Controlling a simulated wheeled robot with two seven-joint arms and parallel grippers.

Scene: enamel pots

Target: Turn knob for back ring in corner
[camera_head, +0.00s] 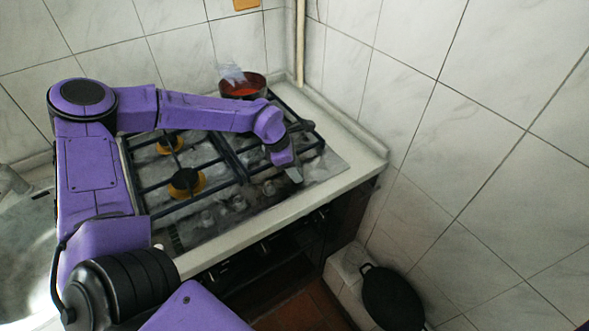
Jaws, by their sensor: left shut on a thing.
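The gas stove (160,207) has a row of knobs along its front right edge. Knobs show at the left of the row (207,218), in the middle (238,203) and further right (268,188). My left gripper (295,176) reaches across the stove from the left and points down at the right end of this row. It is shut on a knob there, which the fingers mostly hide. The back ring in the corner is hidden under a dark red pot (243,90). My right gripper is not in view.
Two burners with yellowish bases, front (186,182) and back (170,144), stand bare under the black grates. Tiled walls close in behind and to the right. The white counter edge (345,182) is clear. A black pan (392,299) is low at the right.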

